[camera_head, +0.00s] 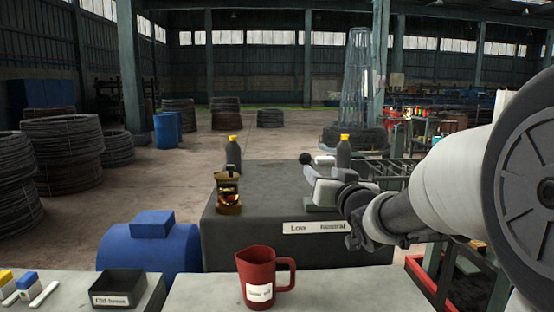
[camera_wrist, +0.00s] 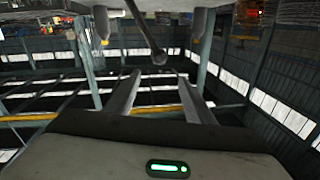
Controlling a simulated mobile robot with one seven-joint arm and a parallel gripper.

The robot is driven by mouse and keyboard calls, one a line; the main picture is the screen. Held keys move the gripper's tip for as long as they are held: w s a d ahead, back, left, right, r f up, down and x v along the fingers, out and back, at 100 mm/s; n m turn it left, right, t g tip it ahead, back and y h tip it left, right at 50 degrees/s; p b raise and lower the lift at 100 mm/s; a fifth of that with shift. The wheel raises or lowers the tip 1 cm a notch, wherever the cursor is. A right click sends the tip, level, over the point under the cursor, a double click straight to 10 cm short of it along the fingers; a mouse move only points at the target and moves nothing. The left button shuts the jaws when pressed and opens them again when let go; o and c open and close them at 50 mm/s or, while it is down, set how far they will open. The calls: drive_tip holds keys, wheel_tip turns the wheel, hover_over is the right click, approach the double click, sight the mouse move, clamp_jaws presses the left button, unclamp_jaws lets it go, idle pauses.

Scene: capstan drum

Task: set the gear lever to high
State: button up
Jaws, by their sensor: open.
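The gear lever, a grey rod with a black ball knob (camera_head: 306,158), stands up from the dark gearbox housing (camera_head: 250,232). A white label strip (camera_head: 314,228) on the housing's front reads "Low" and "Neutral"; anything further right is hidden by my arm. My gripper (camera_head: 316,180) reaches in from the right, close beside the lever. In the wrist view the picture is inverted, and the knob (camera_wrist: 159,57) shows between and just beyond the two spread fingertips of my gripper (camera_wrist: 160,78). The fingers do not visibly touch it. The lever's base is hidden in the head view.
A red jug (camera_head: 262,277) and a black bin (camera_head: 118,288) stand on the front bench. A blue motor (camera_head: 150,248) sits left.

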sight(308, 158)
drive_tip(key=w, duration=0.5)
drive_tip(key=w+a+p, duration=0.1)
drive_tip(key=w, duration=0.5)
drive_tip(key=w+a+p, duration=0.1)
drive_tip(key=w, duration=0.4)
drive_tip(key=shift+w, duration=0.3)
drive_tip(key=shift+d, duration=0.1)
clamp_jaws()
